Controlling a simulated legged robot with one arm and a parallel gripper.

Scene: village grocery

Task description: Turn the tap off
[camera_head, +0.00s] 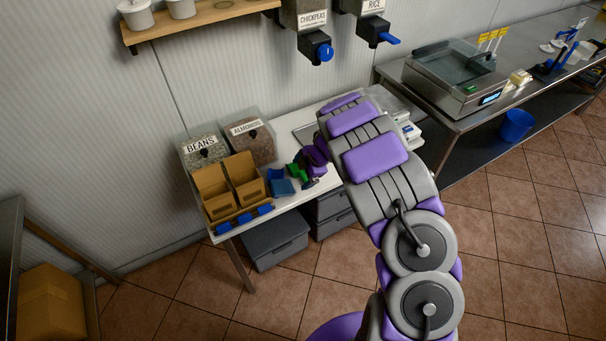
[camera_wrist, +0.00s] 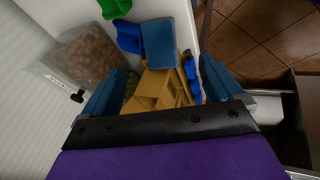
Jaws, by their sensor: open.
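I cannot make out a water tap in either view. Two wall dispensers, one labelled chickpeas (camera_head: 312,18) and one labelled rice (camera_head: 374,8), have blue knobs at their spouts in the head view. My arm reaches over the white counter, and its end is mostly hidden behind the arm links. In the wrist view my gripper (camera_wrist: 162,66) is open, with its two blue fingers apart and nothing held between them.
The counter (camera_head: 285,207) holds a beans bin (camera_head: 203,150), an almonds bin (camera_head: 252,143), the tan box (camera_head: 213,205) and green and blue pieces. Grey bins (camera_head: 273,243) stand below. A metal table (camera_head: 455,110) with a glass-lidded machine is at the right.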

